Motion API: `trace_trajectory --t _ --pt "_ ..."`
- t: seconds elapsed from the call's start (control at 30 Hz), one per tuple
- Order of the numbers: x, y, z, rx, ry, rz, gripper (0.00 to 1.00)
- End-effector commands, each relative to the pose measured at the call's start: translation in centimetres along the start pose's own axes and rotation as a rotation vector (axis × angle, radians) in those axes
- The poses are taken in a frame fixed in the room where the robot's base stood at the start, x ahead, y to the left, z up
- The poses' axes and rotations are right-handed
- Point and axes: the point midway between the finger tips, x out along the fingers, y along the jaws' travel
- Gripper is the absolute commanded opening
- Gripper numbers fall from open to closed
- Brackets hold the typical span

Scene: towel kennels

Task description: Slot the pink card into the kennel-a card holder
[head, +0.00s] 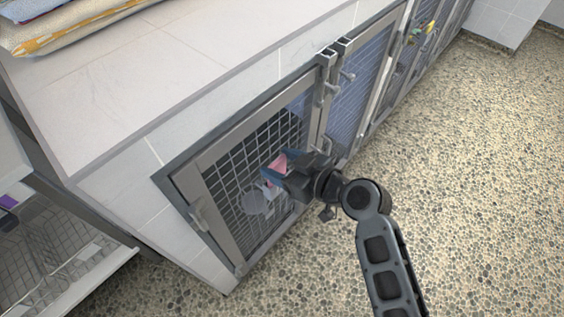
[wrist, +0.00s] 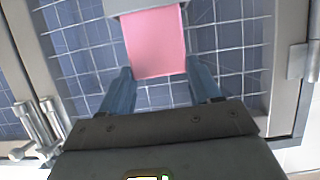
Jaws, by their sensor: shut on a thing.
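The pink card (head: 277,163) is between the blue fingertips of my gripper (head: 276,171), in front of the nearest kennel's mesh door. In the wrist view the card (wrist: 156,42) stretches out from between the two fingertips (wrist: 159,68), and my gripper is shut on it. Its far end meets a pale grey piece that looks like the card holder (wrist: 140,7) at the top edge. I cannot tell whether the card end is inside it or only in front of it. Any label on the holder is out of sight.
The nearest kennel door (head: 186,185) has a metal frame and wire mesh, with a latch on its side. More kennel doors (head: 362,85) run away to the right. Folded towels (head: 75,25) lie on the white top. The speckled floor (head: 470,150) is clear.

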Motion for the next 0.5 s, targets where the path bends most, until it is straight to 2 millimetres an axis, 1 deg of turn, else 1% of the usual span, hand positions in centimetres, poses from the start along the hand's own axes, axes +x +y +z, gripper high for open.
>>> trace_trajectory --t 0.5 --pt "0.48 0.0 1.14 0.0 0.0 0.0 0.33"
